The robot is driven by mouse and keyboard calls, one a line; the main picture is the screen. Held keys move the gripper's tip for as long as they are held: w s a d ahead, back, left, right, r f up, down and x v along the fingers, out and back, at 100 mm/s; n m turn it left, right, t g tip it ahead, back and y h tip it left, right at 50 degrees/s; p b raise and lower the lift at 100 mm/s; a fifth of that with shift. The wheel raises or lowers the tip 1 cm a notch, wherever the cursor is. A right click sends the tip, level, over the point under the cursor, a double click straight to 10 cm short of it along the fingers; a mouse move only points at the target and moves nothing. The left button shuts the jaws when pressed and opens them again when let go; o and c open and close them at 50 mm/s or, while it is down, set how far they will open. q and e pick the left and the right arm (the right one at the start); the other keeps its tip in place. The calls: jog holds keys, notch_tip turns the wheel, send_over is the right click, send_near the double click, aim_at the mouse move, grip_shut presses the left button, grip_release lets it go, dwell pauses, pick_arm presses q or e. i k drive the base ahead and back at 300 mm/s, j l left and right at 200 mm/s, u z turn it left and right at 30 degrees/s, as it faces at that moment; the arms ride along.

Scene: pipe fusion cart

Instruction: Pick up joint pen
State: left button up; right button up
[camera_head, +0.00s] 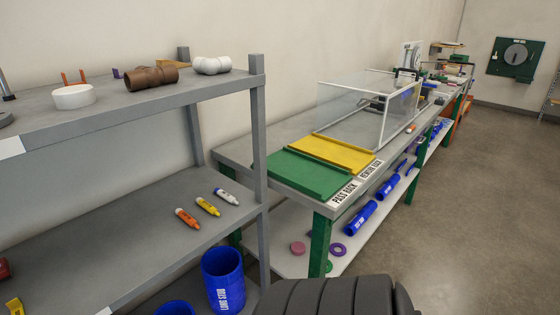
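Three pens lie apart in a slanting row on the middle shelf (110,262) of the grey rack. They are an orange one (187,218), a yellow one (208,206) and a white one (227,196). The orange pen is nearest and the white pen is farthest, close to the rack's front-right post. Their labels are too small to read, so I cannot tell which is the joint pen. Neither of my grippers is in view, and nothing touches the pens.
The upper shelf holds a brown pipe fitting (151,78), a white fitting (212,65) and a white ring (74,97). A blue bin (223,280) stands below. The rack's post (262,170) rises right of the pens. A bench with a green tray (303,173) stands beyond.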

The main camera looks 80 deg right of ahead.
aim_at(226, 196)
jog(key=z, duration=2.05)
